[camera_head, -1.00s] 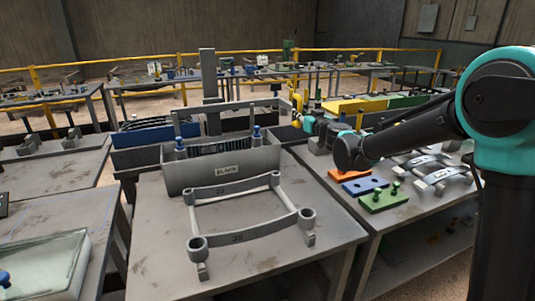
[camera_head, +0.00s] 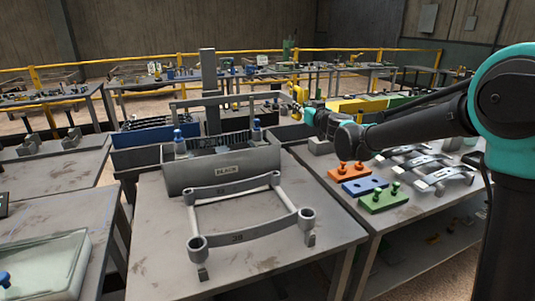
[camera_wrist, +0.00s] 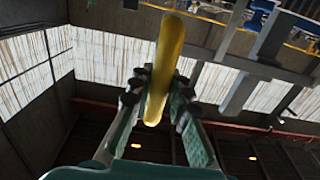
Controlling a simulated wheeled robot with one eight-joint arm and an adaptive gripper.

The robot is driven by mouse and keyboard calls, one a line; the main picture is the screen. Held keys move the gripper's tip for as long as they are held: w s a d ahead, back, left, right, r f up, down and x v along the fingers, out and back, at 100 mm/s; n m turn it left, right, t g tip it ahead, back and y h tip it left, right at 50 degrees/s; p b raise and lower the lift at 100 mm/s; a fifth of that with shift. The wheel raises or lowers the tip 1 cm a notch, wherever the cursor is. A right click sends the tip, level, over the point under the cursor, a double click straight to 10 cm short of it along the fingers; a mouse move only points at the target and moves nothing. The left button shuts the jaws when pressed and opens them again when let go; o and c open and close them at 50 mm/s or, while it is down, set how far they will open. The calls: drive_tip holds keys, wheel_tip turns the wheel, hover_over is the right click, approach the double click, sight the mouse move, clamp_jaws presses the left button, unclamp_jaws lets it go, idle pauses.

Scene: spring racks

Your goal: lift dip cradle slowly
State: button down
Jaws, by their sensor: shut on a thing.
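The dip cradle (camera_head: 226,100) is a grey frame with a long top bar, over the grey tank (camera_head: 190,178) labelled BLACK. Two blue-topped posts (camera_head: 178,136) and a dark row of springs (camera_head: 222,141) show at the tank's mouth; their lower parts are hidden by its front wall. At the right end is a yellow handle (camera_head: 297,95), which also fills the middle of the wrist view (camera_wrist: 168,62). My gripper (camera_head: 300,110) is shut on this handle, with one dark finger on each side of it in the wrist view (camera_wrist: 158,94).
A grey frame with curved bars (camera_head: 250,236) lies on the table before the tank. Orange (camera_head: 349,173), blue (camera_head: 365,187) and green (camera_head: 383,201) blocks and curved springs (camera_head: 440,175) lie on the right table. Blue-walled (camera_head: 150,138) and yellow (camera_head: 355,106) bins stand behind.

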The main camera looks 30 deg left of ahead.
sight(302, 96)
drive_tip(key=shift+w+r, duration=0.1)
drive_tip(key=shift+r, duration=1.65)
drive_tip(key=c, duration=1.7)
unclamp_jaws()
drive_tip(key=shift+r, duration=0.15)
drive_tip(key=o, duration=0.6)
drive_tip(key=shift+d, duration=0.1)
drive_tip(key=v, duration=0.7)
